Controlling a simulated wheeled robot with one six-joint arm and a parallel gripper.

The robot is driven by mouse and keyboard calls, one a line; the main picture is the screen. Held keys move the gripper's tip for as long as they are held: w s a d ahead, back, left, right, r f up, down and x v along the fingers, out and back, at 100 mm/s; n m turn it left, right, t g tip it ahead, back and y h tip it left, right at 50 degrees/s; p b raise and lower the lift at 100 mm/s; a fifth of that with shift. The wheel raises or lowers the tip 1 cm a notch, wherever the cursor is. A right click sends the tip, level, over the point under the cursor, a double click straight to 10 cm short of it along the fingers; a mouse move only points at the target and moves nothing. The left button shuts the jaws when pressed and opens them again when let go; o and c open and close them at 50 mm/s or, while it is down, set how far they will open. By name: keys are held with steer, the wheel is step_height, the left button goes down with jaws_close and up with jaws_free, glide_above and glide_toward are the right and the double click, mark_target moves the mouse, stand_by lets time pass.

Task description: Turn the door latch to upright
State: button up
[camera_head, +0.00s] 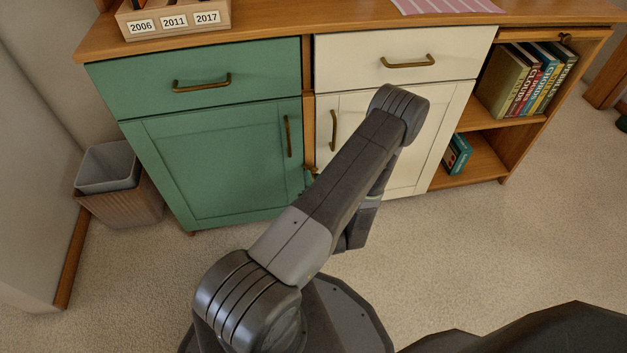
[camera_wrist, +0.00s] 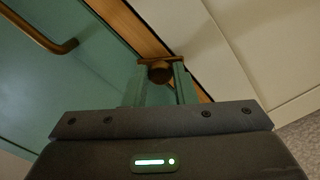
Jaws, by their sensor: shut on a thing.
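The door latch (camera_wrist: 160,71) is a small brass-brown piece with a round knob and a short crossbar, on the wooden strip between the green door and the cream door. In the wrist view the crossbar lies at a slant to the strip, not along it. My gripper (camera_wrist: 161,78) has a green finger on each side of the knob and is shut on the latch. In the head view the latch (camera_head: 311,168) shows as a small brass bit left of my arm; my arm hides most of the gripper.
The green door (camera_head: 215,165) and cream door (camera_head: 345,115) are closed, each with a brass handle (camera_head: 288,136) near the strip. Open shelves with books (camera_head: 525,80) stand at right. A waste bin (camera_head: 108,168) stands at left. Carpet in front is clear apart from my base.

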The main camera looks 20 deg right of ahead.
steer(key=m, duration=0.5)
steer(key=shift+f+m, duration=0.1)
steer(key=shift+m, duration=0.2)
steer(key=m, duration=0.4)
steer(key=shift+m, duration=0.7)
steer(key=o, duration=0.9)
steer(key=p+v, duration=0.3)
steer(key=v, duration=1)
steer(key=shift+s+f, duration=0.1)
steer(key=shift+s, duration=0.35)
